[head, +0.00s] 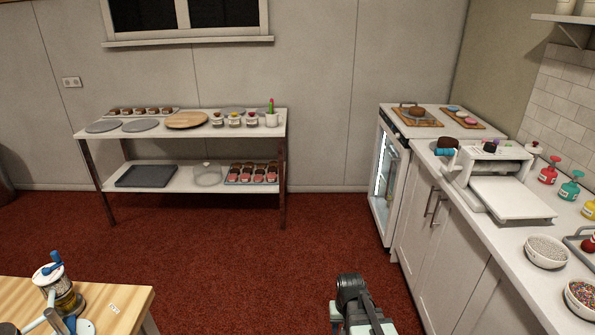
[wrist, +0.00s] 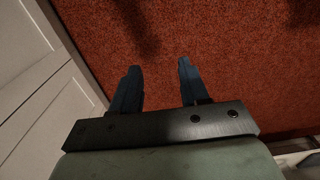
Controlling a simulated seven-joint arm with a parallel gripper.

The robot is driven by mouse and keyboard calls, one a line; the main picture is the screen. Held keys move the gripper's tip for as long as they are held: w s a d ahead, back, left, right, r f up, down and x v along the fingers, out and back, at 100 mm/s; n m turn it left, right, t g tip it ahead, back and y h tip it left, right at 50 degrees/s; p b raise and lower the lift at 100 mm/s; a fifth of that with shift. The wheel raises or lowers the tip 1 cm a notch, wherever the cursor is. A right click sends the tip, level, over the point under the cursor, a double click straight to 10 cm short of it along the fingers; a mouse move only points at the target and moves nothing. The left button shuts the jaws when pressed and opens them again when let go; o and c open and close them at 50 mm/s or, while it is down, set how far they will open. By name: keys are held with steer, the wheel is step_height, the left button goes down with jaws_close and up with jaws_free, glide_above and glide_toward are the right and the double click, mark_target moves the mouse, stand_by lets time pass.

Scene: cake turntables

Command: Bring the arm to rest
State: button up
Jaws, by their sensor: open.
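My gripper (wrist: 160,80) shows in the wrist view with its two dark fingers apart and nothing between them. It hangs over the red carpet (wrist: 220,50), with white cabinet fronts (wrist: 35,80) to its left. In the head view part of my arm shows at the bottom centre, over the carpet (head: 250,250); the fingertips cannot be made out there.
A wooden table (head: 110,300) stands at the lower left. A white counter (head: 500,210) with cabinets and a glass-door fridge (head: 385,170) runs along the right. A two-tier shelf table (head: 230,130) stands at the back wall. The carpet between is clear.

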steer(key=s+d+f+g, duration=0.1)
steer(key=s+f+g, duration=0.1)
steer(key=s+f, duration=0.5)
steer(key=s+d+f+g, duration=0.1)
steer(key=s+f, duration=0.6)
steer(key=s, duration=0.7)
steer(key=s+f+g, duration=0.3)
steer(key=s+f, duration=0.4)
steer(key=s, duration=0.4)
steer(key=shift+s+d+f+g, duration=0.2)
steer(key=shift+s+d+g, duration=0.1)
steer(key=shift+d+g, duration=0.1)
